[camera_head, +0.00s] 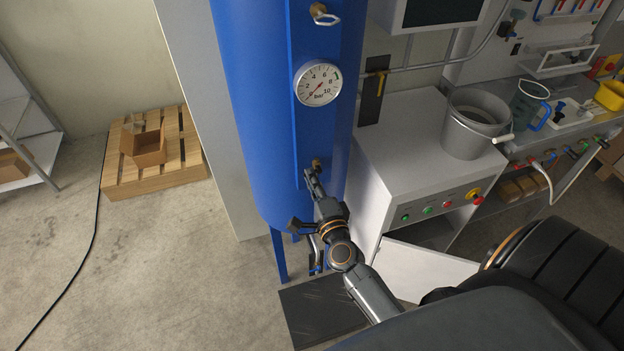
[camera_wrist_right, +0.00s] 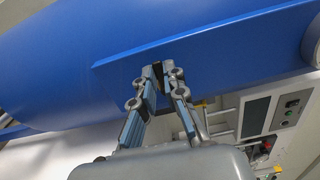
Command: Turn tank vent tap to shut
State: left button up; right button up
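The blue tank (camera_head: 262,120) stands upright in the middle of the head view. A small brass tap (camera_head: 316,163) sits low on its raised front strip, below the gauge. My right gripper (camera_head: 310,177) is right at this tap, its fingertips just below the brass part. In the right wrist view, the gripper (camera_wrist_right: 160,72) points at the edge of the tank's strip (camera_wrist_right: 225,42). Its fingertips are close together with a narrow dark gap. The tap's handle is hidden by the fingers, so I cannot tell whether they hold it. My left gripper is out of view.
A round pressure gauge (camera_head: 318,83) is above the tap, and a ring-shaped fitting (camera_head: 322,15) is higher up. A grey cabinet (camera_head: 400,150) with buttons stands close on the right, carrying a metal bucket (camera_head: 473,128). A pallet (camera_head: 170,175) lies at left; floor there is mostly clear.

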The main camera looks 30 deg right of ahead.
jog(key=o, duration=0.4)
jog(key=shift+c, duration=0.2)
jog(key=shift+s, duration=0.1)
jog(key=v, duration=1.2)
jog(key=shift+f, duration=0.1)
jog(key=s+a+f+n+g+y+b, duration=0.15)
jog(key=f+n, duration=0.25)
jog(key=f, duration=0.6)
jog(key=s+a+f+n+g+y, duration=0.25)
jog(key=f+n, duration=0.25)
jog(key=f, duration=0.5)
jog(key=s+a+f+n+g+y, duration=0.1)
jog(key=s+a+f+n+g, duration=0.25)
jog(key=f, duration=0.65)
jog(key=s+d+f+n+g+b, duration=0.1)
jog(key=s+f+n+g, duration=0.3)
jog(key=s+f, duration=0.5)
jog(key=s+d+f+n+g, duration=0.3)
jog(key=s+f+n+g, duration=0.2)
jog(key=s+f, duration=0.5)
jog(key=s+n, duration=0.2)
jog(key=s, duration=0.3)
jog(key=shift+s+d+f+h+b, duration=0.2)
jog(key=shift+f+h+b, duration=0.1)
jog(key=shift+f+b, duration=0.05)
